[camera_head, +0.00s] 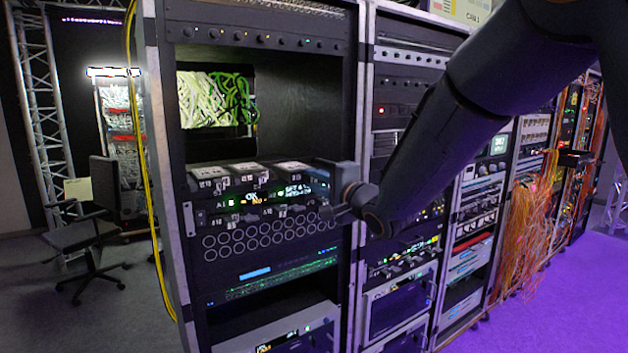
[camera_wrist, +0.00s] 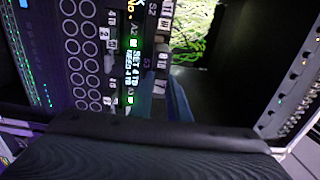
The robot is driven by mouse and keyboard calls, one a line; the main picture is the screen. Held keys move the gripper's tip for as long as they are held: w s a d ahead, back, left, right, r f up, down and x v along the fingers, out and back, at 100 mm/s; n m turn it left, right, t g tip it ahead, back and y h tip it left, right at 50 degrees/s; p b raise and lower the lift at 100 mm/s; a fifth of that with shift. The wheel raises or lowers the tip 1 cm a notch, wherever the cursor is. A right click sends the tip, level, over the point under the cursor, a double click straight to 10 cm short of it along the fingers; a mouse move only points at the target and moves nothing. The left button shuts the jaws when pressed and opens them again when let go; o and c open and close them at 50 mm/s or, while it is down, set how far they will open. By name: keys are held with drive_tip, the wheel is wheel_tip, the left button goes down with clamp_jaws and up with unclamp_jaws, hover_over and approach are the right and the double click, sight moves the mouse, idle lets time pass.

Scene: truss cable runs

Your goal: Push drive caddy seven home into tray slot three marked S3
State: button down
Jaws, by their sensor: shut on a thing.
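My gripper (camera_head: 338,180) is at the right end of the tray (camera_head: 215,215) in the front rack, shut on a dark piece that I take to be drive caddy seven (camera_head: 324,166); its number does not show. The piece is largely hidden by the gripper and arm. Several white-topped caddies (camera_head: 255,170) sit along the tray. A dark ribbed body covers the bottom of that view. I cannot tell how deep the caddy sits in the slot.
The rack's left upright (camera_head: 165,200) and a yellow cable (camera_head: 150,190) stand left of the tray. Green and white cables (camera_head: 215,100) hang in the opening behind. Further racks with orange cables (camera_head: 530,220) run to the right. An office chair (camera_head: 95,230) stands on the left.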

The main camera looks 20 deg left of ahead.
sight(302, 174)
drive_tip(key=shift+x, duration=3)
drive_tip(key=shift+w+a, duration=0.2)
drive_tip(key=shift+a, duration=0.15)
drive_tip(key=shift+w+a, duration=0.15)
drive_tip(key=c, duration=1.6)
unclamp_jaws()
drive_tip(key=shift+b+v, duration=1.45)
drive_tip(key=shift+v, duration=2.5)
